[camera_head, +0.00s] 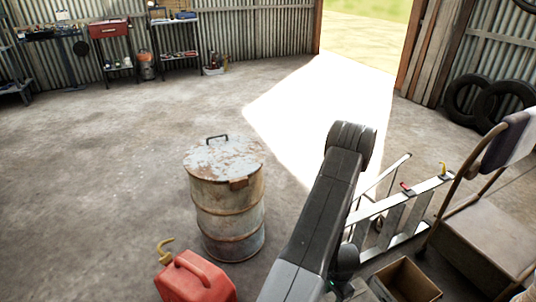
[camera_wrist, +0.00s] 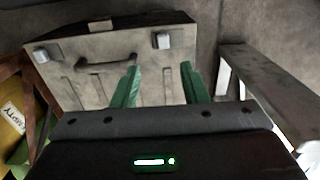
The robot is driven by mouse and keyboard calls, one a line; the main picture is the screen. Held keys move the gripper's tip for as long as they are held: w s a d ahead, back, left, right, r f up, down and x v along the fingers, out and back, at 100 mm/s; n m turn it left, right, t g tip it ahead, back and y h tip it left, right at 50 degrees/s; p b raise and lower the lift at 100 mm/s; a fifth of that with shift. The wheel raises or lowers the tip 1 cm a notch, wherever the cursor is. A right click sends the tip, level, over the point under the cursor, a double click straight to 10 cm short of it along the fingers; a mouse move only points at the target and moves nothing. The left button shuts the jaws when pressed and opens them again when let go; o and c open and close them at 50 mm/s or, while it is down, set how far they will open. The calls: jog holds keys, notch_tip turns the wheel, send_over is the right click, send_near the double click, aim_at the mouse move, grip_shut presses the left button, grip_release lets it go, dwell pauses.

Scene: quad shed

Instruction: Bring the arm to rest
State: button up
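My gripper (camera_wrist: 160,67) shows in the wrist view as two green fingers standing apart, with nothing held between them. A pale grey case (camera_wrist: 105,58) with a dark handle and two latches lies beyond the fingertips; I cannot tell whether they touch it. In the head view my dark arm (camera_head: 322,205) reaches from the bottom edge toward the middle, bent at a rounded joint. My gripper is hidden there.
A rusty drum (camera_head: 228,205) and a red fuel can (camera_head: 197,281) stand left of my arm. A metal ladder (camera_head: 400,205), open box (camera_head: 405,281) and chair (camera_head: 490,225) are right. A labelled yellow thing (camera_wrist: 12,128) sits left in the wrist view.

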jog(key=shift+f+b, duration=3.8)
jog(key=shift+f, duration=1.3)
jog(key=shift+r, duration=0.1)
notch_tip(320, 180, up, 14)
jog(key=p, duration=1.2)
notch_tip(320, 180, down, 15)
jog(key=b, duration=1.2)
jog(key=shift+b, duration=0.3)
jog(key=w+r+p, duration=0.1)
jog(key=w+p, duration=0.1)
jog(key=p, duration=0.1)
jog(key=shift+a+r, duration=0.4)
notch_tip(320, 180, up, 13)
jog(key=p, duration=1)
jog(key=shift+f, duration=0.1)
